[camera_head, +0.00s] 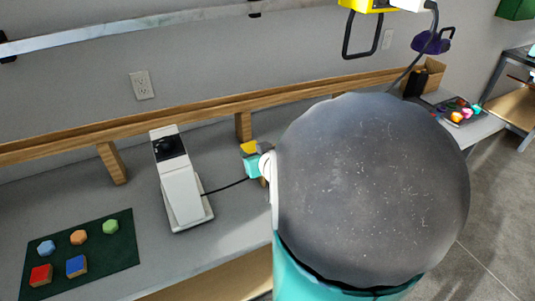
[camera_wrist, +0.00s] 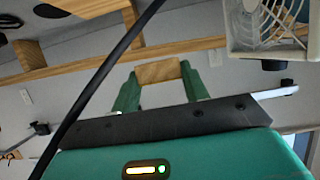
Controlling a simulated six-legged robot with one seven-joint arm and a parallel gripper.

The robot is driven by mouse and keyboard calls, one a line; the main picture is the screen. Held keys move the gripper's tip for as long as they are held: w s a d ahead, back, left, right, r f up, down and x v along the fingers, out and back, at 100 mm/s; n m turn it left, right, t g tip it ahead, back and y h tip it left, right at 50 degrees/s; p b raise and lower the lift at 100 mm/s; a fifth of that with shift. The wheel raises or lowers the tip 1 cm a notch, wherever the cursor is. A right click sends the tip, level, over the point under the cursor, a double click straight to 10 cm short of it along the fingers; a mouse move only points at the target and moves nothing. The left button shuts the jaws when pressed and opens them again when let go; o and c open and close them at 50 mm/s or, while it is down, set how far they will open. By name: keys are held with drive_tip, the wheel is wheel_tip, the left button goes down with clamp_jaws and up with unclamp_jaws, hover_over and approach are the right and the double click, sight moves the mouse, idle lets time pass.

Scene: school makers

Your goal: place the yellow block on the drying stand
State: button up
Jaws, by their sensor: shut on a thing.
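The yellow block (camera_head: 249,147) shows left of the large dark round part of my body in the head view. My gripper (camera_head: 251,158) is shut on it, mostly hidden behind that part, above the grey worktop. In the wrist view the block (camera_wrist: 158,72) looks tan and sits between the two green fingers of my gripper (camera_wrist: 160,88). I cannot tell for certain which thing is the drying stand. A long raised wooden rail (camera_head: 200,114) on short legs runs along the back of the worktop, behind the block.
A white device (camera_head: 182,190) with a dark top stands left of my gripper, with a black cable. A dark green mat (camera_head: 100,258) at the lower left holds several coloured blocks. A white fan housing (camera_wrist: 240,35) is at upper right in the wrist view. Bare worktop lies between mat and device.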

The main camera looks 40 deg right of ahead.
drive_tip(key=shift+w, duration=0.2)
drive_tip(key=shift+d, duration=0.25)
drive_tip(key=w+d+f, duration=0.1)
drive_tip(key=d+f, duration=0.2)
drive_tip(key=d, duration=0.1)
drive_tip(key=w+d+f, duration=0.2)
drive_tip(key=d+f, duration=0.1)
drive_tip(key=d, duration=0.1)
drive_tip(key=w+d+f, duration=0.1)
drive_tip(key=d+f, duration=0.2)
drive_tip(key=d, duration=0.1)
drive_tip(key=shift+w+f, duration=0.1)
drive_tip(key=shift+w, duration=0.25)
drive_tip(key=shift+w+d+f, duration=0.1)
drive_tip(key=shift+d+f, duration=0.05)
drive_tip(key=shift+f, duration=0.8)
drive_tip(key=shift+d+f, duration=0.1)
drive_tip(key=shift+f, duration=0.85)
drive_tip(key=shift+f, duration=0.15)
drive_tip(key=o, duration=1)
drive_tip(key=shift+c, duration=0.2)
